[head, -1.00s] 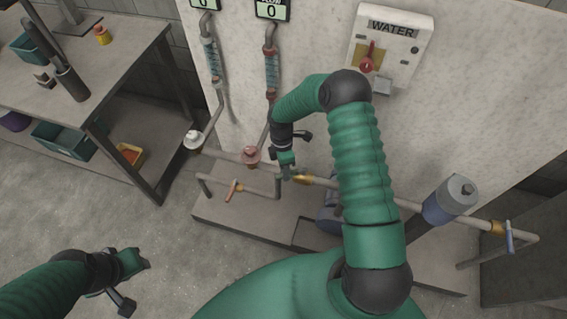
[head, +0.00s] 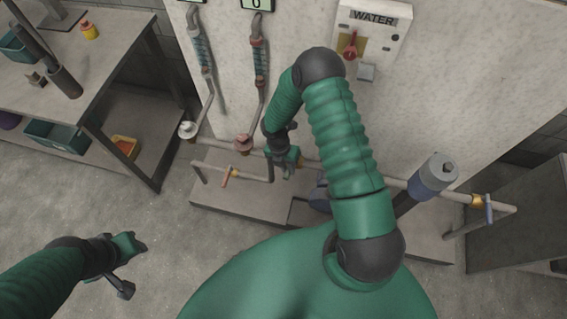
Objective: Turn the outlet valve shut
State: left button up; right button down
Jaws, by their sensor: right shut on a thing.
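A pipe runs low along the pale wall panel. My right gripper (head: 286,170) is at this pipe, near its middle, shut on what seems to be a valve handle there. The gripper and wrist hide the handle and the brass valve body. Two other valves show: one with a red-orange handle (head: 229,175) on the lower pipe at left, and a brass one with a blue handle (head: 488,207) at the far right. I cannot tell by label which is the outlet valve. My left gripper (head: 134,243) hangs over bare floor at lower left, away from the pipes; its jaw opening is unclear.
A red WATER switch (head: 351,47) sits on the panel. A grey-blue cylinder (head: 434,176) stands at the pipe to the right. A workbench (head: 100,60) with bins is at left. A low plinth (head: 235,208) lies under the pipes. The floor at lower left is clear.

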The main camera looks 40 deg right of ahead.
jog(key=shift+s+d+n, duration=0.2)
jog(key=shift+d+n, duration=0.2)
jog(key=shift+n, duration=0.3)
jog(key=shift+p, duration=0.3)
jog(key=c, duration=1.5)
grip_release()
jog(key=shift+d, duration=0.1)
jog(key=shift+o, duration=1)
jog(key=shift+f, duration=0.1)
